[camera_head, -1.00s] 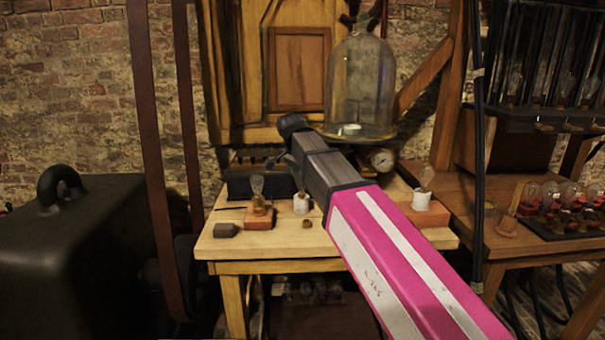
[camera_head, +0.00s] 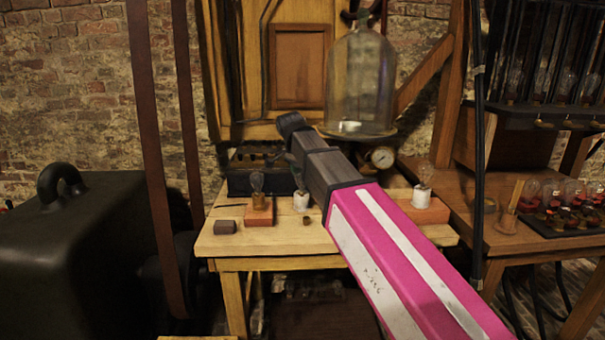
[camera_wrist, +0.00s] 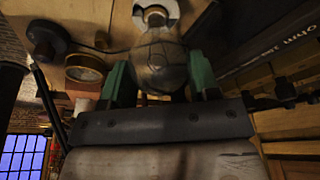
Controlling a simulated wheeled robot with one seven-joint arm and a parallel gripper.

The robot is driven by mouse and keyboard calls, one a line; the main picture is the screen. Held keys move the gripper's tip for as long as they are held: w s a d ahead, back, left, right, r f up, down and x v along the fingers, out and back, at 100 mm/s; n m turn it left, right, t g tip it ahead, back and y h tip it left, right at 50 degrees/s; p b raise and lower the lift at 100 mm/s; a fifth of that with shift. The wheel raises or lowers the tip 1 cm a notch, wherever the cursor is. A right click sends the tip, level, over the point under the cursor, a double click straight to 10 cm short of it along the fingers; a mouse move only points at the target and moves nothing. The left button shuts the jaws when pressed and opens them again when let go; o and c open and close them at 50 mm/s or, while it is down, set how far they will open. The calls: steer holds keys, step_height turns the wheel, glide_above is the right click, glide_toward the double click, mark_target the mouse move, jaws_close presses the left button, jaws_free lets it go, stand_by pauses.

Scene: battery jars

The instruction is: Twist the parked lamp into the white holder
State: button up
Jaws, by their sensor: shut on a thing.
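My gripper (camera_wrist: 158,75) has its two green fingers on either side of a clear glass lamp (camera_wrist: 162,58) and is shut on it. The lamp's brass collar points at the white holder (camera_wrist: 172,8), lined up with it at the top of the wrist view. I cannot tell how deep the collar sits. A further lamp (camera_head: 425,172) stands in a white base on the right block.
The wooden table (camera_head: 270,240) also bears a small dark block (camera_head: 225,227) and a small brass piece (camera_head: 308,221). A glass bell jar (camera_head: 360,85) and a gauge (camera_head: 382,157) stand behind my arm. More lamps crowd the right bench (camera_head: 500,238). The table's front left is mostly clear.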

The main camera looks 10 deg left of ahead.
steer(key=m, duration=0.3)
steer(key=shift+g+h, duration=0.4)
steer(key=m, duration=0.3)
steer(key=shift+s+d+g, duration=0.1)
steer(key=shift+g, duration=0.2)
steer(key=m+g, duration=0.1)
steer(key=m, duration=0.3)
steer(key=shift+s+m+g, duration=0.15)
steer(key=shift+m+g, duration=0.25)
steer(key=shift+m, duration=1)
